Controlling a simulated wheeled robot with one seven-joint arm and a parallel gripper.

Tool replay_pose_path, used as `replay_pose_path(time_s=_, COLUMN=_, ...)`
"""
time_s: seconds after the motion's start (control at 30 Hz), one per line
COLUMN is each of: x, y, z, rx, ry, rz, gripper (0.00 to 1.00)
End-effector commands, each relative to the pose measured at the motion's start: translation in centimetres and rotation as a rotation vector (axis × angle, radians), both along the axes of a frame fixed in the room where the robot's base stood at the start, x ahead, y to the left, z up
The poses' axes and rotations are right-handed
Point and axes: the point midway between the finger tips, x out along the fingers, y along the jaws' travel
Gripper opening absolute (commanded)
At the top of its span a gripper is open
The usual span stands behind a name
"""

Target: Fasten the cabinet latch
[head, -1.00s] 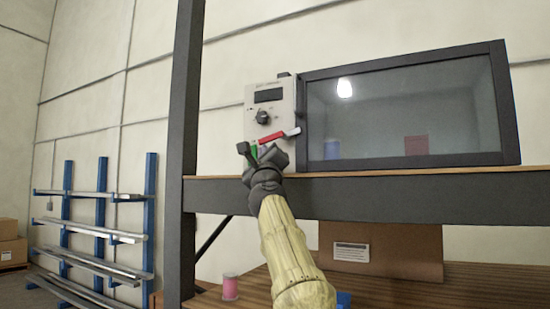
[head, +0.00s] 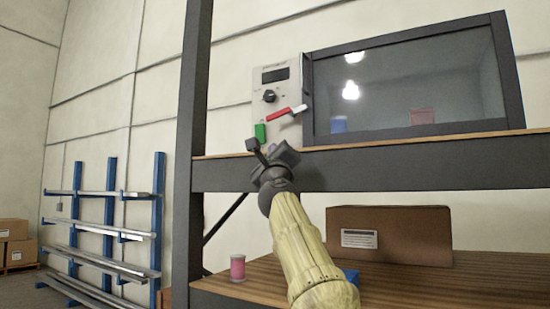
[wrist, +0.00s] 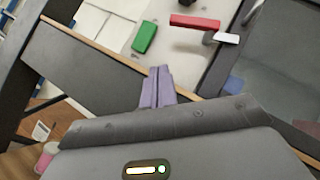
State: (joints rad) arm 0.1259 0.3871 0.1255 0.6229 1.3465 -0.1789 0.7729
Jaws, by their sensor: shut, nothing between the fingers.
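The cabinet has a pale control panel (head: 290,88) at left and a dark-framed glass front (head: 410,90) at right, which looks closed. A red latch handle (head: 279,116) with a white end (head: 300,109) slants up to the right on the panel, its white end near the frame. A green block (head: 260,131) is at the panel's lower left. In the wrist view the red handle (wrist: 195,21) and green block (wrist: 144,37) lie beyond my fingertips. My gripper (wrist: 157,82) is shut and empty, below the panel by the shelf edge, apart from the handle.
The cabinet stands on a wood-topped shelf with a dark front beam (head: 420,166). A dark upright post (head: 190,120) is at left. Below, a cardboard box (head: 400,235) and a pink spool (head: 237,267) stand on a wooden surface. A blue rack (head: 110,220) stands at far left.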

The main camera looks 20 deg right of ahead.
Motion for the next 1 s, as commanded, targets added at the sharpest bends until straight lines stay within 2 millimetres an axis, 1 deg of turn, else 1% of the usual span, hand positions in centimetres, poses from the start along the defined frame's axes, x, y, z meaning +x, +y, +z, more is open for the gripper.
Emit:
replay_pose_path(time_s=0.03, x=-0.4, y=0.4, z=-0.9, rx=0.0, ry=-0.001, rz=0.002, gripper=0.0)
replay_pose_path(time_s=0.33, x=-2.5, y=1.8, z=-3.2, rx=0.0, ry=-0.001, rz=0.005, gripper=0.0)
replay_pose_path(time_s=0.5, x=-3.5, y=2.3, z=-4.1, rx=0.0, ry=-0.001, rz=0.003, gripper=0.0)
replay_pose_path(time_s=0.67, x=-3.9, y=2.5, z=-4.2, rx=0.001, ry=-0.001, rz=0.002, gripper=0.0)
replay_pose_path(time_s=1.0, x=-3.9, y=2.4, z=-4.2, rx=0.001, ry=-0.001, rz=0.0, gripper=0.0)
